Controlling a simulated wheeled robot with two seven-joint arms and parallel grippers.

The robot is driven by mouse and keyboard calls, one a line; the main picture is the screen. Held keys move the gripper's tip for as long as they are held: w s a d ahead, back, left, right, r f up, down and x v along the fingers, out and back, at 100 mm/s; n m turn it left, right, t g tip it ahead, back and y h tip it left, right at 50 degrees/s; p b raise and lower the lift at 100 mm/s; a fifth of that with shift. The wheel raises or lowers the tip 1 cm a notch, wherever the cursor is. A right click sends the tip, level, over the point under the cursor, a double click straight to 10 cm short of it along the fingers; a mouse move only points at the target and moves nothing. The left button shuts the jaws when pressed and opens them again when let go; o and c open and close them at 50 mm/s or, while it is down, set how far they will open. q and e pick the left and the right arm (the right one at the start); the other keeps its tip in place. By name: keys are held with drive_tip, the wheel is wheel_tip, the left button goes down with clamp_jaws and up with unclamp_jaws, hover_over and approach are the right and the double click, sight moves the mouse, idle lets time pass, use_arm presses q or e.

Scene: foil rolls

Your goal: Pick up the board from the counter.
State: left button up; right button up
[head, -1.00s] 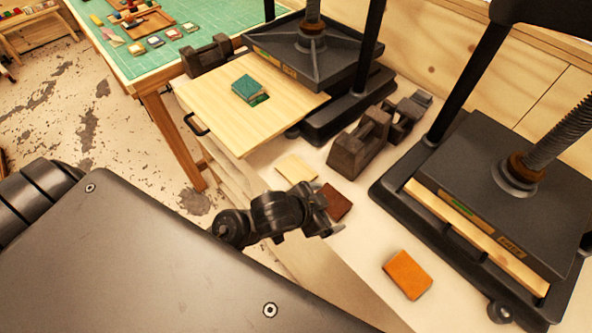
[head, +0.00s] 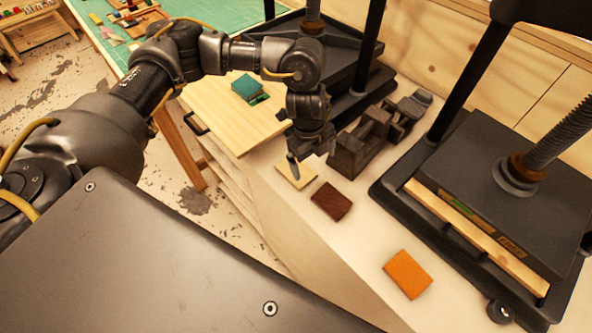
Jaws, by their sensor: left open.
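A small pale board (head: 302,180) lies flat on the white counter (head: 345,245), beside a dark brown block. My left gripper (head: 312,159) points down over it with its fingers apart and nothing between them. One fingertip covers part of the pale board in the head view; I cannot tell whether it touches. My right gripper is not in view.
A dark brown block (head: 331,201) and an orange block (head: 407,274) lie nearby. Dark weights (head: 347,158) stand close to the right of my gripper. A wide wooden panel (head: 215,105) carries a teal book (head: 246,87). A black press (head: 490,190) stands at right.

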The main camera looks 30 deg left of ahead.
use_arm(q)
drive_tip(key=w+a+r+n+y, duration=0.1)
drive_tip(key=a+r+y, duration=0.1)
drive_tip(key=a, duration=0.3)
wheel_tip(320, 180, down, 5)
drive_tip(key=shift+a+f, duration=0.1)
drive_tip(key=shift+f, duration=0.05)
drive_tip(key=shift+f+p, duration=0.35)
drive_tip(key=shift+f, duration=0.1)
wheel_tip(320, 180, down, 4)
drive_tip(key=shift+a+f, duration=0.1)
drive_tip(key=shift+f, duration=0.05)
drive_tip(key=c, duration=1.1)
